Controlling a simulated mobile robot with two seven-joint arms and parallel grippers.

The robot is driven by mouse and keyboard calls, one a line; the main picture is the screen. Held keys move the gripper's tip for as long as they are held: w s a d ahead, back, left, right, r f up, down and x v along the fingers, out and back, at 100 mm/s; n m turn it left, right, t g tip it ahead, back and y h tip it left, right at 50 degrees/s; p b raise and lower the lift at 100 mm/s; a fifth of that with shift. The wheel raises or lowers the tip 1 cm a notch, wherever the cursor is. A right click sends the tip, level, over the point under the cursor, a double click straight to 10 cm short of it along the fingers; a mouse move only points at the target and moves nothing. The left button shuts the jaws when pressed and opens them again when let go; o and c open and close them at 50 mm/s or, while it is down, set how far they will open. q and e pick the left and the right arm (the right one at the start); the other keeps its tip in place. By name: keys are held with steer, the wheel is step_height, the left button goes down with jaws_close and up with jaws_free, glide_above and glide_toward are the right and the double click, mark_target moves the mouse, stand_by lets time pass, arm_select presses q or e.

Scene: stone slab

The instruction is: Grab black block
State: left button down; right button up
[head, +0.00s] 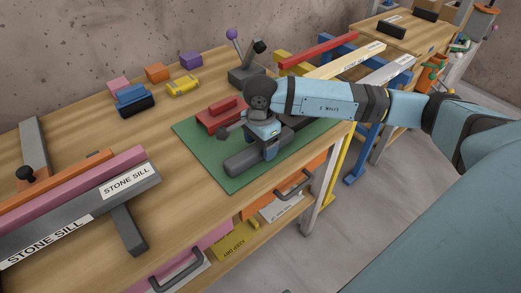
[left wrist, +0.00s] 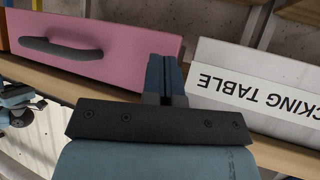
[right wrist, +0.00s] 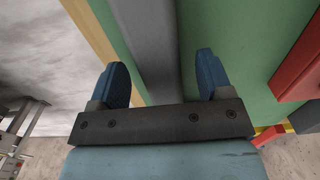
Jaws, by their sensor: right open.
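A black block (head: 137,107) lies on the wooden table at the left, right up against a blue block (head: 132,94). My right gripper (head: 265,138) is well to the right of it, low over a green mat. In the right wrist view, my right gripper (right wrist: 163,78) is open, with a long dark grey bar (right wrist: 150,45) showing between its fingers. That bar also shows on the mat in the head view (head: 243,163). My left gripper (left wrist: 164,78) shows in the left wrist view only, shut and empty, in front of a pink drawer (left wrist: 110,40).
Pink (head: 118,86), orange (head: 157,73) and purple (head: 190,60) blocks and a yellow toy car (head: 183,86) stand near the black block. A red toolbox-like object (head: 222,114) sits on the green mat (head: 197,146). Long sills (head: 80,215) fill the left front. Bare wood lies between.

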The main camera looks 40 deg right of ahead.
steer(key=shift+f, duration=0.35)
steer(key=c, duration=1)
steer(key=shift+r, duration=0.15)
